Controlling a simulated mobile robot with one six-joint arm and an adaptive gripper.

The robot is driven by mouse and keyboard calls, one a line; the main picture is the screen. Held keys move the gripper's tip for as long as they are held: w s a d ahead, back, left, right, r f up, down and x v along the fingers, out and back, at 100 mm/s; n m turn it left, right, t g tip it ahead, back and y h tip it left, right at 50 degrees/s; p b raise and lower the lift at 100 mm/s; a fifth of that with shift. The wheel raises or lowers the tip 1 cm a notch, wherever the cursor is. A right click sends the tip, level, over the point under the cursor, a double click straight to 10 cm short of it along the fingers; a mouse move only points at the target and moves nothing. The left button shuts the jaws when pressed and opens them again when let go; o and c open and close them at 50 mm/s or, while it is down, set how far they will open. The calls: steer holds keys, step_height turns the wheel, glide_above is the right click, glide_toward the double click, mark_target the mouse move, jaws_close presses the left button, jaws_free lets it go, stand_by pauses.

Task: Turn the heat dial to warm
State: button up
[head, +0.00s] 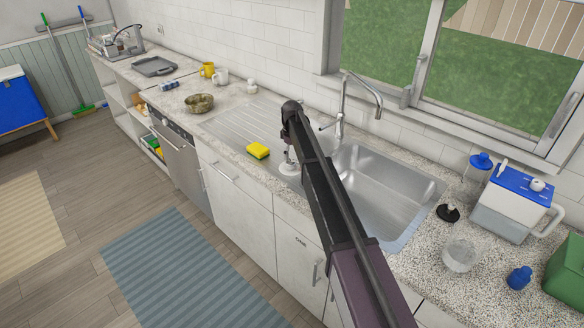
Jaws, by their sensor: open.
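No heat dial with readable markings shows in the head view. A white box-shaped unit (506,214) with a blue top stands on the counter at the right. A small round white knob-like part (537,184) sits on its top; I cannot tell whether it is the dial or how it is set. My dark arm crosses the middle of the view, over the counter front and the near side of the sink. My gripper cannot be made out. A small pale round-based item, partly hidden by my arm, is beside the sink.
The steel sink (419,196) and its tap (341,118) lie behind my arm. A yellow sponge (258,150) and a bowl (199,103) are left of it. A clear cup (460,256), blue bottle (519,278) and green container (568,275) crowd the right counter. The left floor is mostly open.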

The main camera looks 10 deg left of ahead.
mark_target(292, 162)
steer(key=shift+f+b, duration=2.1)
steer(key=shift+f, duration=0.25)
steer(key=c, duration=1.2)
